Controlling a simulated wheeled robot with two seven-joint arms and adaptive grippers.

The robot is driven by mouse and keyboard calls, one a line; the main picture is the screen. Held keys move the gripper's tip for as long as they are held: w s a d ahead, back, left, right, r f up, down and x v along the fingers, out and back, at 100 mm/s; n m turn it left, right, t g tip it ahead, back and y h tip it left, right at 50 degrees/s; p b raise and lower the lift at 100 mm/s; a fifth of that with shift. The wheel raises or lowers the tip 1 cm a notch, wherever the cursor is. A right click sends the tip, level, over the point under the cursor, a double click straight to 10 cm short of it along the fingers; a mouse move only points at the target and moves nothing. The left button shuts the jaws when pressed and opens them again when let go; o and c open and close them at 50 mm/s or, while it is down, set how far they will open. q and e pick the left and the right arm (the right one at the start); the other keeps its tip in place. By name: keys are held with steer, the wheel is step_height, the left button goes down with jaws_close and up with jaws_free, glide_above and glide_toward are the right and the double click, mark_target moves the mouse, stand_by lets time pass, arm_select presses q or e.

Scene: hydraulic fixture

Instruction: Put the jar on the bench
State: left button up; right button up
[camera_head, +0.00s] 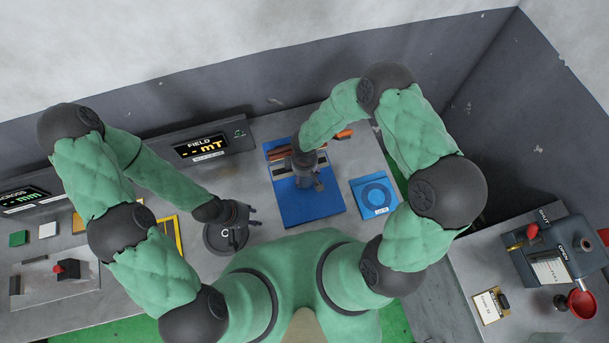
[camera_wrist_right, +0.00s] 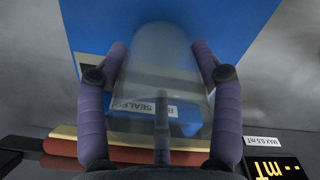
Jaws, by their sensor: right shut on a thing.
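The jar (camera_wrist_right: 160,75) is a clear, translucent cylinder with a rounded end. In the right wrist view it stands between the two purple fingers of my right gripper (camera_wrist_right: 160,62), which is shut on it. In the head view my right gripper (camera_head: 316,182) is above the blue mat (camera_head: 300,208) on the grey bench (camera_head: 268,130); the jar is hard to make out there. I cannot tell whether the jar touches the mat. My left gripper (camera_head: 254,216) is over the bench, its dark fingers apart and nothing visible between them.
A round dark device (camera_head: 228,238) is beside my left gripper. A blue pad with a ring (camera_head: 375,193) lies right of the mat. Reddish bars (camera_head: 283,153) lie at the mat's back edge. A FIELD display (camera_head: 200,146) stands behind. A machine with a red cup (camera_head: 582,303) is far right.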

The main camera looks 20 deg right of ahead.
steer(key=shift+f, duration=0.85)
steer(key=shift+f, duration=0.2)
steer(key=o, duration=1.2)
steer(key=shift+r, duration=0.1)
